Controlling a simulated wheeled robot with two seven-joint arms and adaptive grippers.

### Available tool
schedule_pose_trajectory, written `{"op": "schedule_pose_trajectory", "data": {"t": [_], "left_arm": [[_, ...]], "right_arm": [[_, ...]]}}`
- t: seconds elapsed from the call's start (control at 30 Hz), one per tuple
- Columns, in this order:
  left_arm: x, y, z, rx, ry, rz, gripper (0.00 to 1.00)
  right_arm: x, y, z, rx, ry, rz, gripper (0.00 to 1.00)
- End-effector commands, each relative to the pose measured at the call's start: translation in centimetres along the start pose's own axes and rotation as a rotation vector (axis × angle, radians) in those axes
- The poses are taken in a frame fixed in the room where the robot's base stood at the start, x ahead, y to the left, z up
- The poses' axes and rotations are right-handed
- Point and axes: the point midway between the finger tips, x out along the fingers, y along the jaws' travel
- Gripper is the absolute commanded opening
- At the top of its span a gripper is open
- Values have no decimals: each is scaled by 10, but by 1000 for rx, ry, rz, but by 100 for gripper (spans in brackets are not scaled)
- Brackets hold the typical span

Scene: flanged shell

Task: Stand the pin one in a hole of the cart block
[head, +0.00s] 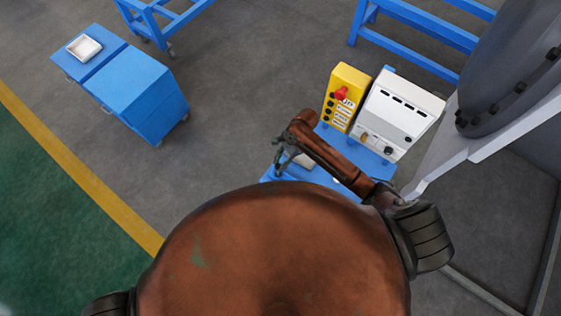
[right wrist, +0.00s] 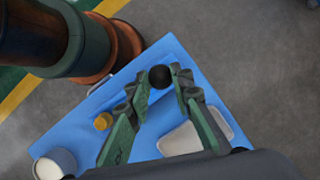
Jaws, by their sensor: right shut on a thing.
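My right gripper (right wrist: 165,85) is shut on a dark round-ended thing (right wrist: 160,77), which I take to be the pin one, seen nearly end-on between the fingertips. The gripper is over the blue cart top (right wrist: 85,120). In the head view my right gripper (head: 283,158) hangs at the end of the brown arm, over the near end of the blue cart (head: 272,177); the pin cannot be made out there. I cannot pick out the cart block or its holes for sure. My left gripper is not in view.
On the cart top are a small yellow round thing (right wrist: 103,121), a white cup-like thing (right wrist: 54,163) and a pale tray (right wrist: 205,132). A yellow control box (head: 345,95) and a white machine box (head: 398,112) stand behind. Another blue cart (head: 135,85) stands far left.

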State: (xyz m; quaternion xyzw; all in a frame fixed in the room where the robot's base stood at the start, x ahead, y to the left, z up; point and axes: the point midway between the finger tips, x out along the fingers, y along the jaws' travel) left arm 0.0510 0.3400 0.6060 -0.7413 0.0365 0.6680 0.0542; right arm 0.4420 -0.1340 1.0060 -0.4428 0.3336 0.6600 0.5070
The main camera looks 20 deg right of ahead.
Motion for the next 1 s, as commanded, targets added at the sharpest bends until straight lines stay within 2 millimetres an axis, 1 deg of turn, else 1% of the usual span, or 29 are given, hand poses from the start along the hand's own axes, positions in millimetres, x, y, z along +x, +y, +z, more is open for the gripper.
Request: {"op": "schedule_pose_trajectory", "data": {"t": [1.0], "left_arm": [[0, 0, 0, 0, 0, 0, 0]], "right_arm": [[22, 0, -9, 0, 0, -1, 0]]}}
